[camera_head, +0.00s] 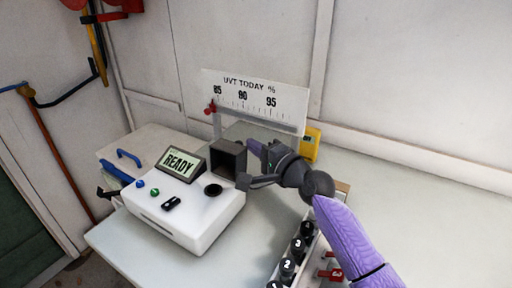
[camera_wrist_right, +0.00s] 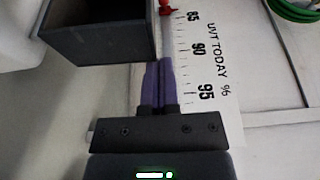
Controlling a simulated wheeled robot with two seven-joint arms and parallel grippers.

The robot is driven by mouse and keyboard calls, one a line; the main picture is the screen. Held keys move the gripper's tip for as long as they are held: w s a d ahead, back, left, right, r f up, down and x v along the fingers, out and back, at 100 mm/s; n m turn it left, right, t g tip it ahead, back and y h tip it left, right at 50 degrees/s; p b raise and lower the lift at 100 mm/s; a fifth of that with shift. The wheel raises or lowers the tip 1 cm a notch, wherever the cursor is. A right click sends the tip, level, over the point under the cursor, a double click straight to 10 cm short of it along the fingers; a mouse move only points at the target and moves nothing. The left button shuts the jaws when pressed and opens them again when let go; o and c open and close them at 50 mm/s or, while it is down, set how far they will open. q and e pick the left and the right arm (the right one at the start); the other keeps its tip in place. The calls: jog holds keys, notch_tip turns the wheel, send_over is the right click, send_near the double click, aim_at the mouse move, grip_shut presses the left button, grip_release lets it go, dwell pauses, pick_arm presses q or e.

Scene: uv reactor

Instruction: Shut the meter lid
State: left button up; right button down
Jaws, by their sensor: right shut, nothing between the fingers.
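The meter (camera_head: 190,219) is a white box on the bench with a lit READY display (camera_head: 180,163) and a dark round well (camera_head: 213,190) in its top. Its lid (camera_head: 229,160), a dark hollow box, stands open at the meter's right back, hollow side toward the camera; the well is uncovered. The lid also shows at the upper left of the right wrist view (camera_wrist_right: 100,44). My right gripper (camera_head: 251,147) is shut and empty, its purple fingertips just behind and right of the lid. In the wrist view, the fingertips (camera_wrist_right: 158,66) look close beside it; contact is unclear. My left gripper is out of view.
A UVT scale board (camera_head: 255,101) with a red pointer (camera_head: 210,108) stands behind the lid. A yellow block (camera_head: 311,145) is at the back right. The bench's right side is clear.

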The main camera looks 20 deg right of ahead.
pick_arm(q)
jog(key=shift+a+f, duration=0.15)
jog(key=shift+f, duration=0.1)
pick_arm(e)
jog(key=s+a+n+t+y, duration=0.1)
jog(key=s+a+n+y, duration=0.1)
jog(key=s+a+n, duration=0.4)
jog(key=shift+s+a+r+n, duration=0.2)
jog(key=shift+r+n, duration=0.1)
jog(key=shift+n, duration=0.7)
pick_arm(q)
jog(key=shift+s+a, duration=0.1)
